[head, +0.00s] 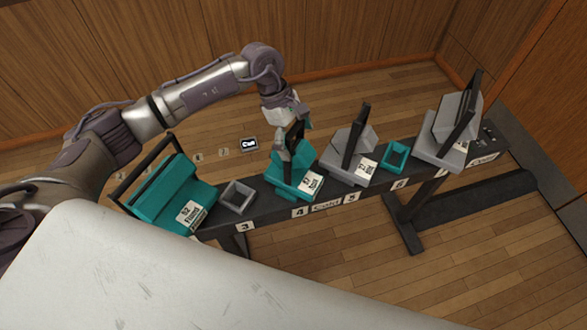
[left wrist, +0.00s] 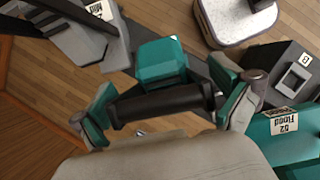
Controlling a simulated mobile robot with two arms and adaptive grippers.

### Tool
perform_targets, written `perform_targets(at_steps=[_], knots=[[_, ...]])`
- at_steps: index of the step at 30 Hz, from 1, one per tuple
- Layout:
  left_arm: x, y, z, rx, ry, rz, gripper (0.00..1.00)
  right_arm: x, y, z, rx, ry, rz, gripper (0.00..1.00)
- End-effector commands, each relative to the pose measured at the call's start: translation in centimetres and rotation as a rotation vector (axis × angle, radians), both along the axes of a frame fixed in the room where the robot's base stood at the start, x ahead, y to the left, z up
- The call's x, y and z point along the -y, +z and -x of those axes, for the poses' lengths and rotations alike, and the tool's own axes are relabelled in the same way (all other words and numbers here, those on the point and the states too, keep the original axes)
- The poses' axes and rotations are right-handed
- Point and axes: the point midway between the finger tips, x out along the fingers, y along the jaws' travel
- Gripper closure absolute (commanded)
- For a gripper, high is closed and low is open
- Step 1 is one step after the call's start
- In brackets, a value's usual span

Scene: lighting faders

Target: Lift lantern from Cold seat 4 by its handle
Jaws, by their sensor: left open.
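The teal lantern (head: 288,180) stands on seat 4 of the rail, with a white label on its front and a dark upright handle. It also shows in the left wrist view (left wrist: 160,58), with its black handle bar (left wrist: 165,104) in front of it. My left gripper (head: 295,128) is over this lantern at the top of its handle. In the left wrist view its two open fingers (left wrist: 167,108) stand at either side of the bar. I cannot tell whether they touch it. The gripper hides part of the handle in the head view. My right gripper is not in view.
The dark rail (head: 262,208) carries a larger teal lantern (head: 172,197) at left, an empty grey seat (head: 238,209) at 3, a grey lantern (head: 341,165) to the right, an empty teal seat (head: 405,165) and a large grey lantern (head: 436,148). Wooden walls stand behind.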

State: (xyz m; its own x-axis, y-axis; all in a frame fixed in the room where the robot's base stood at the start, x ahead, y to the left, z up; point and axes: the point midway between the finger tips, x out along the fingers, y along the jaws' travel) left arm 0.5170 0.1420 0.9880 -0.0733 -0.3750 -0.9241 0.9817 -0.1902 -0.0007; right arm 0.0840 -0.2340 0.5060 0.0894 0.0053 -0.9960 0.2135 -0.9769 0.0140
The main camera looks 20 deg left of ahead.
Motion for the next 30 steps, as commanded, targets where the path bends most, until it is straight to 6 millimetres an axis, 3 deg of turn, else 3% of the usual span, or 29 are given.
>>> perform_targets(at_steps=[3, 18, 30], knots=[[-0.01, 0.01, -0.01, 0.0, 0.0, 0.0, 0.03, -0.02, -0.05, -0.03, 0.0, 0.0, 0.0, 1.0], [-0.01, -0.02, 0.02, -0.001, 0.0, 0.0, 0.87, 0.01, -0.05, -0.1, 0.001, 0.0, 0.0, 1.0], [0.07, 0.43, -0.06, 0.002, -0.001, 0.003, 0.91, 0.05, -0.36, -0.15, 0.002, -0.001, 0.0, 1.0]])
